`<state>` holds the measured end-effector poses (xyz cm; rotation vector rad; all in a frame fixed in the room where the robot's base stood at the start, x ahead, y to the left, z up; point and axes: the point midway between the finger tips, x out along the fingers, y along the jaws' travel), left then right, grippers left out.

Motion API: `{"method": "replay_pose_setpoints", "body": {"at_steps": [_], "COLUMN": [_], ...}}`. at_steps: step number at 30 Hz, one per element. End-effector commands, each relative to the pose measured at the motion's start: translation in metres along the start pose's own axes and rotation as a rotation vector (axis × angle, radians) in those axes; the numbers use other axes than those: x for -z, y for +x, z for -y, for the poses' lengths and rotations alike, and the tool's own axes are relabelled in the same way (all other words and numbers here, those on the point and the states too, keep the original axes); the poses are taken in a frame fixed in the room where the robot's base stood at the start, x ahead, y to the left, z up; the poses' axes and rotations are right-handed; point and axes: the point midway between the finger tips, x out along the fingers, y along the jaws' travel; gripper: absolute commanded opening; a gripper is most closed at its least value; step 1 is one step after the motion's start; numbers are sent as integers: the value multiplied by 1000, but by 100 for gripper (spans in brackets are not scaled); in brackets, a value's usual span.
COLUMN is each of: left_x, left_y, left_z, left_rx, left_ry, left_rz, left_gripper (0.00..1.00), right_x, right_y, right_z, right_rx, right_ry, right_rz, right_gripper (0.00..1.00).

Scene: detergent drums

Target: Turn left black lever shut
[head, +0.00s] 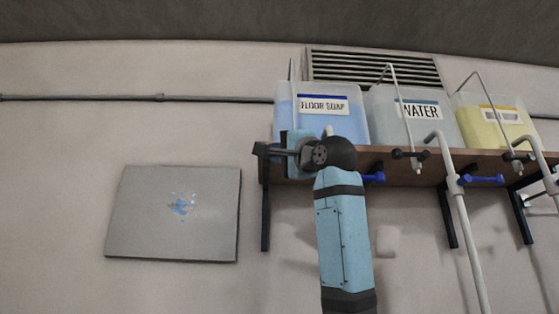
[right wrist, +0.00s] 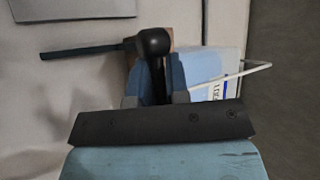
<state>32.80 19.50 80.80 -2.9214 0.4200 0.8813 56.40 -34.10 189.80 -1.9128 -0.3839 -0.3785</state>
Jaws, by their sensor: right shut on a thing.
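My right gripper (head: 301,152) is at the shelf's left end, in front of the floor soap drum (head: 350,122). In the right wrist view the right gripper's fingers (right wrist: 155,85) are closed around the left black lever (right wrist: 153,43). The lever's rounded black end sticks out beyond the fingertips. In the head view my wrist and gripper hide most of this lever, so its angle cannot be told there. A blue lever (head: 374,177) shows just right of my wrist. My left gripper is not in view.
The wooden shelf (head: 390,168) on black brackets (head: 265,215) also holds a water drum (head: 385,115) and a yellow drum (head: 475,125). More black levers (head: 410,154), blue levers (head: 480,180) and white pipes (head: 465,220) lie right. A grey panel (head: 140,215) hangs left.

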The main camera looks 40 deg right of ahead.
Motion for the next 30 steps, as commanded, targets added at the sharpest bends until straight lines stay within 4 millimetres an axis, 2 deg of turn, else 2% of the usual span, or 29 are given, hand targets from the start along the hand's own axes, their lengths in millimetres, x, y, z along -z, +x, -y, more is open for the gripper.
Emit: {"method": "replay_pose_setpoints", "body": {"at_steps": [1, 6, 23, 24, 26, 30], "left_x": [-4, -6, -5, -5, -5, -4], "left_y": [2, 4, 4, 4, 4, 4], "left_z": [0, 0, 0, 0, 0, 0], "left_rx": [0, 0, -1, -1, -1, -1], "left_ry": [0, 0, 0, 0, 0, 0], "left_rz": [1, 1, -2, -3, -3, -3], "left_gripper": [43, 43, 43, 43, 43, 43], "right_x": [-5, -4, -2, -2, -2, -1], "right_y": [0, 1, 1, 1, 2, 2], "right_z": [-3, -1, 1, 1, 2, 2], "right_rx": [8, 29, 42, 42, 42, 43], "right_ry": [20, 58, 77, 78, 77, 75], "right_rz": [-1, -32, -48, -48, -49, -51], "right_gripper": [0, 0, 0, 22, 36, 38]}}
